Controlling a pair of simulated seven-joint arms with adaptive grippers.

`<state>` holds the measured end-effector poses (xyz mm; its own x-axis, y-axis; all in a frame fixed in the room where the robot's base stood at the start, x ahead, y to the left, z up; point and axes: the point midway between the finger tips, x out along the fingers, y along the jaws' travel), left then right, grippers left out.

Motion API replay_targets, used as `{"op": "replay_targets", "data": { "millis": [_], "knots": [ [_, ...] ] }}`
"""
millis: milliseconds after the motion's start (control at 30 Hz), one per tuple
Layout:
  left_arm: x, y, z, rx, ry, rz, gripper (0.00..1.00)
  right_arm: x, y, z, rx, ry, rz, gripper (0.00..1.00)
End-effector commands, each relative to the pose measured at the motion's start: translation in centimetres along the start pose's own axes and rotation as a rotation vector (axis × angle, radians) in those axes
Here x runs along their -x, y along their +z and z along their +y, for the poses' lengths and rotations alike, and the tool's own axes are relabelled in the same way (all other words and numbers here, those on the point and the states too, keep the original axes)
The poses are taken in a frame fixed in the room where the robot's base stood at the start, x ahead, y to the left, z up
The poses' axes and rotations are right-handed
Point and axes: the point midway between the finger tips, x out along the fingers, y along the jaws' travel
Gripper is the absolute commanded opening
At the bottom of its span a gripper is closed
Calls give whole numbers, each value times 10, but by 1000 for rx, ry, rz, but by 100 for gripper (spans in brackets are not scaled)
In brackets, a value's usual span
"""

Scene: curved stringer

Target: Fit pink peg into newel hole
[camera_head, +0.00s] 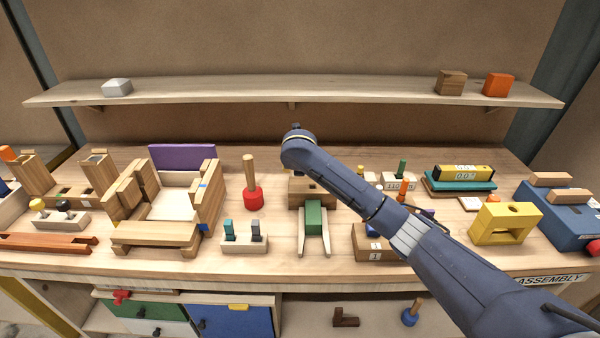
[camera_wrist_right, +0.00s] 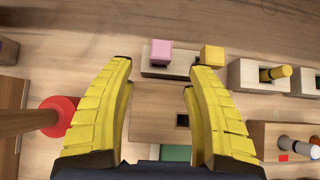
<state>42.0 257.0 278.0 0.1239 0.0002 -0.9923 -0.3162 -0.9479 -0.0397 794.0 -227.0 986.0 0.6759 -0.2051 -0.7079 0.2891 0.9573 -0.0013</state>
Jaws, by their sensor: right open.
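The pink peg (camera_wrist_right: 161,52) stands in a pale wooden block, beside a yellow peg (camera_wrist_right: 211,57), in the right wrist view. My right gripper (camera_wrist_right: 162,68) is open and empty, with its yellow fingers to either side and the pink peg beyond and between their tips. Between the fingers lies a wooden block (camera_wrist_right: 158,123) with a dark square hole; I cannot tell whether it is the newel hole. In the head view a wooden block (camera_head: 322,188) stands below my right wrist, behind a green piece (camera_head: 314,217). My arm hides the pink peg there. My left gripper is out of view.
A wooden rod on a red base (camera_head: 252,196) stands left of my right arm, close to the left finger in the wrist view. A block with teal and grey pegs (camera_head: 244,243) is in front. A yellow holed block (camera_head: 503,222) stands right. A shelf (camera_head: 240,92) runs behind.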

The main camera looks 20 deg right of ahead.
Motion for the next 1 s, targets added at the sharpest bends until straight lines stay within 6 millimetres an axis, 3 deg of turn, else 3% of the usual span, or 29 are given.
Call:
{"op": "replay_targets", "data": {
  "millis": [133, 467, 800, 1000],
  "knots": [
    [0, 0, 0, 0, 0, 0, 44, -18, 0, 0, -2, -1, 1, 54],
    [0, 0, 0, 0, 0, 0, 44, -33, 1, 0, -1, 1, -1, 54],
    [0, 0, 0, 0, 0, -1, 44, -69, 2, -1, -3, -1, 1, 54],
    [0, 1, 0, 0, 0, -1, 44, -80, 2, -1, -1, 0, -1, 54]
  ]
}}
